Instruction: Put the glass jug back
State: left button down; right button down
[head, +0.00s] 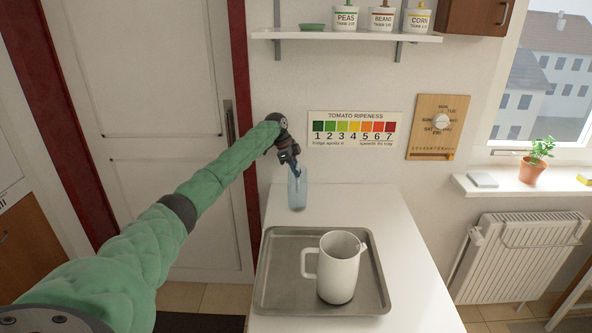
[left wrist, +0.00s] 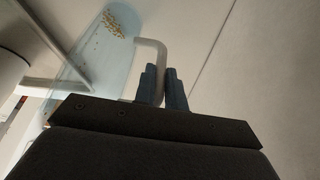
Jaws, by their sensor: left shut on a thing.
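The glass jug (head: 297,190) is pale blue and see-through. It is upright at the back left of the white counter, near the wall. I cannot tell whether its base touches the counter. My left gripper (head: 296,172) reaches in from the left and is shut on the jug's handle. In the left wrist view the fingers (left wrist: 161,88) close around the clear handle beside the jug's body (left wrist: 98,62). My right gripper is in neither view.
A metal tray (head: 277,290) lies on the white counter (head: 415,285), with a cream enamel pitcher (head: 338,268) standing on it. A wall shelf (head: 345,36) with labelled canisters is above. The counter right of the tray is clear. A radiator (head: 515,255) stands farther right.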

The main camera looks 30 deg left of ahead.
pick_arm(q)
jog(key=c, duration=1.5)
grip_release()
jog(key=shift+o, duration=0.2)
